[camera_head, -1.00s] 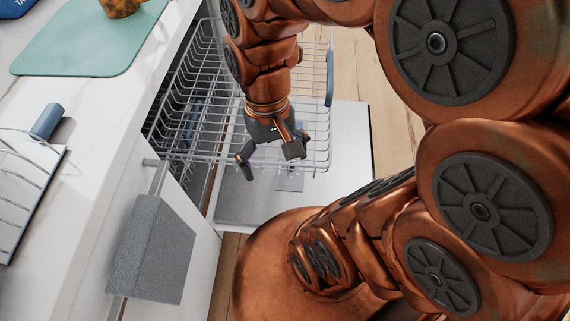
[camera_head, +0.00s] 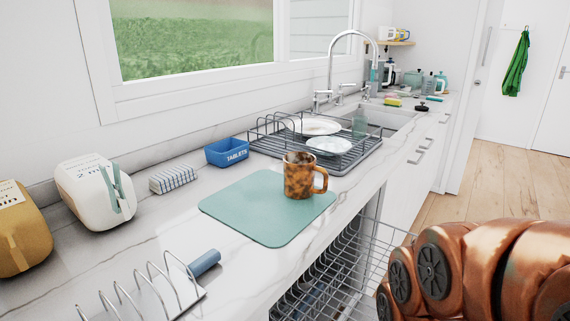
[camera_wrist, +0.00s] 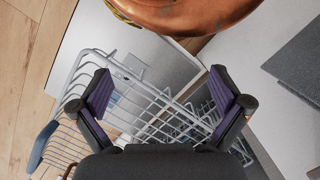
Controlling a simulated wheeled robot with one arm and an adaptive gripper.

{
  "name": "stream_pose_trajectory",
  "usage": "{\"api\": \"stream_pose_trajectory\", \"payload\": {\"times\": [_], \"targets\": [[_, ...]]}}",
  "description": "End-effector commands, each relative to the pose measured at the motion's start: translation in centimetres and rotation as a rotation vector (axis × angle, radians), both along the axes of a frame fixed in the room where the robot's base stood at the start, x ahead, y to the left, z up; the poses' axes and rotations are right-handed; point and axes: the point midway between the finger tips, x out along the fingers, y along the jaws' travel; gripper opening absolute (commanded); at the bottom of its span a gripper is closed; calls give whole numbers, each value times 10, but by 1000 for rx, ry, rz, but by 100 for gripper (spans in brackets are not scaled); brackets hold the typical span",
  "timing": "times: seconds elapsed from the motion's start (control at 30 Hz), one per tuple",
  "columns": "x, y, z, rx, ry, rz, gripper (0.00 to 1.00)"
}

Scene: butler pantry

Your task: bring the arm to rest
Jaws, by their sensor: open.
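My gripper (camera_wrist: 158,108) shows in the wrist view with its two dark, purple-padded fingers spread wide. It is open, and nothing sits between the fingers. Beyond it is the white wire dishwasher rack (camera_wrist: 110,65), with the open dishwasher door (camera_wrist: 165,60) below. One of my copper arm links crosses the top of the wrist view. In the head view my arm stands at the lower right, and the gripper is out of frame. The rack (camera_head: 345,262) shows there under the counter edge, partly hidden by my arm.
A brown mottled mug (camera_head: 298,177) stands on a green mat (camera_head: 245,210) on the counter. Behind are a blue tablets box (camera_head: 227,152), a drying rack (camera_head: 352,160) with plates, and the sink (camera_head: 385,118). A wire holder (camera_head: 150,300) is in front. Wooden floor (camera_head: 470,195) is clear at right.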

Motion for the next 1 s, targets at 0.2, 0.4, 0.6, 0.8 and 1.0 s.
{"api": "stream_pose_trajectory", "payload": {"times": [0.2,0.4,0.6,0.8,1.0], "targets": [[-2,0,36,1,-8,0,100],[-4,0,74,1,-17,1,100],[-7,0,124,1,-28,1,100],[-11,0,172,2,-38,2,100],[-14,0,219,2,-49,3,100]]}}
